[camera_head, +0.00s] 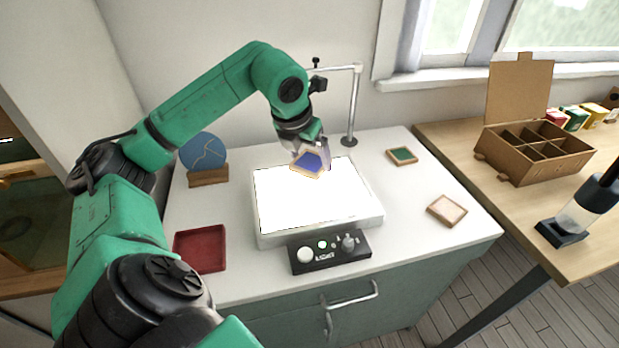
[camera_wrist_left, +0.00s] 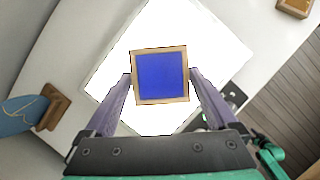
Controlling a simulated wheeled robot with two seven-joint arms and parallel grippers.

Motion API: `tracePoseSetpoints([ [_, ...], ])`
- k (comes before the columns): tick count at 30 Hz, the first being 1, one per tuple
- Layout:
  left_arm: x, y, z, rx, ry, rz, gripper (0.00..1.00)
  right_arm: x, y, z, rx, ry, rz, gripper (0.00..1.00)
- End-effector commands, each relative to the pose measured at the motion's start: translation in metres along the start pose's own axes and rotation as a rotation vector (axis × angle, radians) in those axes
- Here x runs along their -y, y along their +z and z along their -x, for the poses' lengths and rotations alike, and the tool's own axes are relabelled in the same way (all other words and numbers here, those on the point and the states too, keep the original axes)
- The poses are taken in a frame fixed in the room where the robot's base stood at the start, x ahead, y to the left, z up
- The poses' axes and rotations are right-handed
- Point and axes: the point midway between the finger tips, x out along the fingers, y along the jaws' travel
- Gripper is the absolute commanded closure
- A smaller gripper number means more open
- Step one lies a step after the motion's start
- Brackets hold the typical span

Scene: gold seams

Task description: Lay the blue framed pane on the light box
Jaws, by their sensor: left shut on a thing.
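The blue framed pane (camera_head: 309,163) has a light wooden frame. In the left wrist view the pane (camera_wrist_left: 161,76) sits between the two fingers of my left gripper (camera_wrist_left: 163,88), which touch its frame on both sides. My left gripper (camera_head: 312,158) is shut on it over the back part of the light box (camera_head: 315,205). The light box is a flat white glowing panel, and it also fills much of the left wrist view (camera_wrist_left: 112,72). Whether the pane touches the panel I cannot tell. My right gripper does not show.
A green framed pane (camera_head: 402,156) and a pale framed pane (camera_head: 447,210) lie right of the box. A red tray (camera_head: 200,249), a blue disc on a wooden stand (camera_head: 207,178), a control box (camera_head: 329,252) and a metal post (camera_head: 351,110) stand around it.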

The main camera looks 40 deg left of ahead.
Motion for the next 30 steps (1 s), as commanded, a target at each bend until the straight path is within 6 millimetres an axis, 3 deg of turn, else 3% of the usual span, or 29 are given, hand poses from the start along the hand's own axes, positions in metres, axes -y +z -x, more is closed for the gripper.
tracePoseSetpoints([
  [1,-0.001,-0.009,-0.019,-0.004,0.005,0.0,0.68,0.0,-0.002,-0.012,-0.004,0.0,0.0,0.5],
  [10,-0.001,-0.027,-0.064,-0.001,0.004,-0.001,0.68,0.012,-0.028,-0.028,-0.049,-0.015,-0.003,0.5],
  [20,0.0,-0.028,-0.069,0.002,-0.001,0.0,0.68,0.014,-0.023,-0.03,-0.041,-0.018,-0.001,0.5],
  [21,0.0,-0.028,-0.069,0.002,-0.001,0.0,0.01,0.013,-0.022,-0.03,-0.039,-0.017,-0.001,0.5],
  [30,0.0,-0.027,-0.065,0.001,-0.001,0.0,0.0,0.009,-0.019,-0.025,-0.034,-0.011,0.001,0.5],
])
